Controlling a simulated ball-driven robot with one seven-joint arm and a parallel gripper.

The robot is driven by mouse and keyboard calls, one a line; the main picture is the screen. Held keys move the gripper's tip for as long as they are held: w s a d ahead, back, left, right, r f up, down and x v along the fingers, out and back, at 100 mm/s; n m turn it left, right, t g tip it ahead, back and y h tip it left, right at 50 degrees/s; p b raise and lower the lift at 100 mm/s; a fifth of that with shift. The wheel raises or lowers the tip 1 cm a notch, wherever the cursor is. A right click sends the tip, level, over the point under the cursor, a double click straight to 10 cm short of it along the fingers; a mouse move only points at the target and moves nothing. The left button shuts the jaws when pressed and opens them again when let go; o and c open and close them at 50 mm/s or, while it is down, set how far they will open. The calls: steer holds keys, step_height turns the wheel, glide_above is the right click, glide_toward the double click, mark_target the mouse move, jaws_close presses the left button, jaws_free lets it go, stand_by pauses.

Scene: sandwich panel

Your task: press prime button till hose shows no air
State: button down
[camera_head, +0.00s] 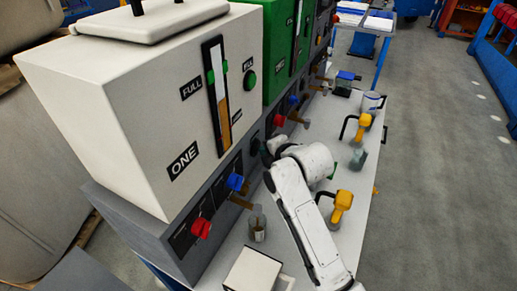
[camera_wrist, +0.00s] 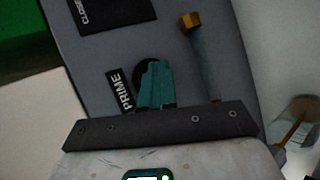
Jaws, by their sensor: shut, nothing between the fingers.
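In the wrist view, my gripper (camera_wrist: 156,68) has its teal fingers shut and empty, with their tips in front of a black round prime button (camera_wrist: 140,75). The fingers cover much of the button; I cannot tell whether they touch it or whether it is pushed in. A black PRIME label (camera_wrist: 119,90) is beside it on the grey panel (camera_wrist: 95,55). To the right, a dull blue-grey hose (camera_wrist: 207,75) ends in a brass fitting; I cannot make out air or liquid in it. In the head view my arm reaches the panel and hides the gripper.
In the head view, a white tank (camera_head: 130,110) marked ONE stands above red (camera_head: 201,228) and blue (camera_head: 236,183) valve handles. A jar (camera_head: 257,223), a white box (camera_head: 252,270) and yellow-handled tools (camera_head: 342,203) are on the bench. A jar with brown liquid (camera_wrist: 297,118) shows in the wrist view.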

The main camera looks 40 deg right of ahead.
steer(key=shift+s, duration=0.1)
steer(key=shift+s+d+p, duration=0.2)
steer(key=shift+s+p, duration=0.15)
steer(key=shift+s, duration=0.3)
steer(key=s, duration=0.1)
steer(key=s+d+p, duration=0.1)
steer(key=s, duration=0.2)
steer(key=shift+s+d+p, duration=0.3)
steer(key=shift+s+d, duration=0.1)
stand_by(3.2)
